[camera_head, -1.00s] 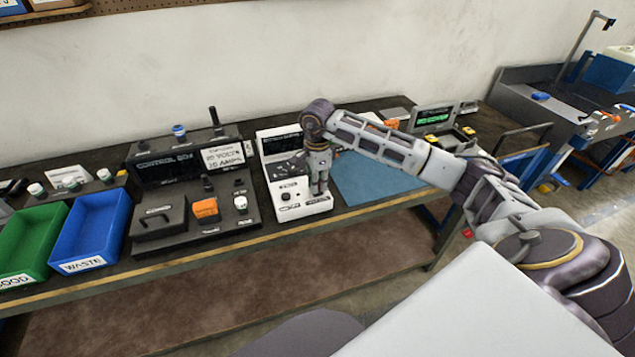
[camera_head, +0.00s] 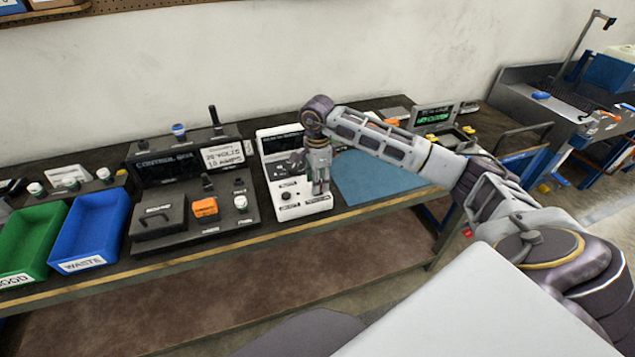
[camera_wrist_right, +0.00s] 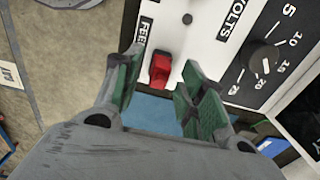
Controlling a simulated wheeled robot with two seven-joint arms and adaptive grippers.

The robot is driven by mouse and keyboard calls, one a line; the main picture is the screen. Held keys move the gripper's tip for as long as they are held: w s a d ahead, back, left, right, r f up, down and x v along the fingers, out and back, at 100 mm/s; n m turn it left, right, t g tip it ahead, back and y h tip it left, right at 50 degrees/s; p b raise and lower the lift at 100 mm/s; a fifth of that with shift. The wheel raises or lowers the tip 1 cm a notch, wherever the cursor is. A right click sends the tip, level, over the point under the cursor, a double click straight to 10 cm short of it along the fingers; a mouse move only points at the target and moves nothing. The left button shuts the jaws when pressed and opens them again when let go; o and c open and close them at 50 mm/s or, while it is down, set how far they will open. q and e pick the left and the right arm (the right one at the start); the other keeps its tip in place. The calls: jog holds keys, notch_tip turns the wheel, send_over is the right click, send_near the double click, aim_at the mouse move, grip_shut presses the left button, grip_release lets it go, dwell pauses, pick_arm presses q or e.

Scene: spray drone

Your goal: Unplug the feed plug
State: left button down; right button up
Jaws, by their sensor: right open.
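The red feed plug (camera_wrist_right: 160,68) sits in a white panel beside a label reading FEE, its end cut off from sight, in the right wrist view. My right gripper (camera_wrist_right: 162,62) is open, with green-padded fingers on either side of the plug's line and nothing held between them. Whether the fingers touch the plug is not clear. In the head view the right gripper (camera_head: 320,188) points down over the right front part of the white unit (camera_head: 288,212), and it hides the plug there. My left gripper is not in view.
A dark control box (camera_head: 160,172) with an orange switch (camera_head: 205,207) stands left of the white unit. A blue mat (camera_head: 375,180) lies to its right. A blue WASTE bin (camera_head: 88,225) and a green bin (camera_head: 30,240) are at the left. A black dial (camera_wrist_right: 262,56) is near the plug.

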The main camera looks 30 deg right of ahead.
notch_tip(320, 180, up, 11)
dwell(0.6)
dwell(1.1)
